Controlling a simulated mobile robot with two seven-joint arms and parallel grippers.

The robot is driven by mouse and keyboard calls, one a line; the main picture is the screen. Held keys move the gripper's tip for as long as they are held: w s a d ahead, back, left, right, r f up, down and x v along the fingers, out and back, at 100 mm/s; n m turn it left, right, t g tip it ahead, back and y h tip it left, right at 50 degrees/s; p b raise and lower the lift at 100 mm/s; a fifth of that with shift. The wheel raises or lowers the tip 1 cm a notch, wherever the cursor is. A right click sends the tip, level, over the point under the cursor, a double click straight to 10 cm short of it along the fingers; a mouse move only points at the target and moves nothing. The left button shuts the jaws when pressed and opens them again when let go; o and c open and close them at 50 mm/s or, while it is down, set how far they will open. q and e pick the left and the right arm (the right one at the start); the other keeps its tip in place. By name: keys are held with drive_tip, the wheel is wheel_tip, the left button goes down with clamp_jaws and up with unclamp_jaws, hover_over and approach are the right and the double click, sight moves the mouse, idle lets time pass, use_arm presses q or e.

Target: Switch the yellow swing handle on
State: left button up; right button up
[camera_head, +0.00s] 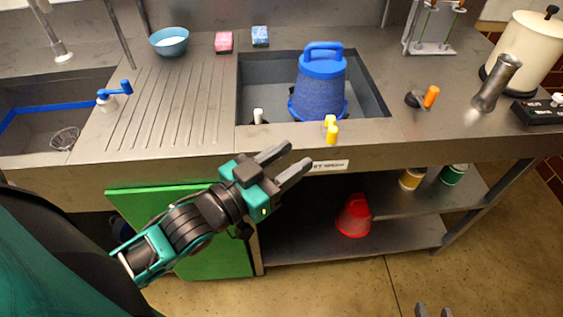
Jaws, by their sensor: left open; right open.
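The yellow swing handle (332,132) sits at the front edge of the middle sink, just in front of a blue bucket. It is short and points toward the front. My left gripper (298,158) is open and empty in front of the counter edge, to the lower left of the yellow handle and apart from it. My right gripper (433,311) shows only its two fingertips at the bottom edge; they are apart with nothing between them.
The blue bucket (321,84) stands in the middle sink (262,72). A white handle (258,116) is at the sink's front left. A blue handle (116,91) and an orange handle (431,97) stand further out. A red bucket (354,216) is on the lower shelf.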

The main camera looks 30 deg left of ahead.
use_arm(q)
drive_tip(key=shift+s+a, duration=0.25)
drive_tip(key=shift+s, duration=0.45)
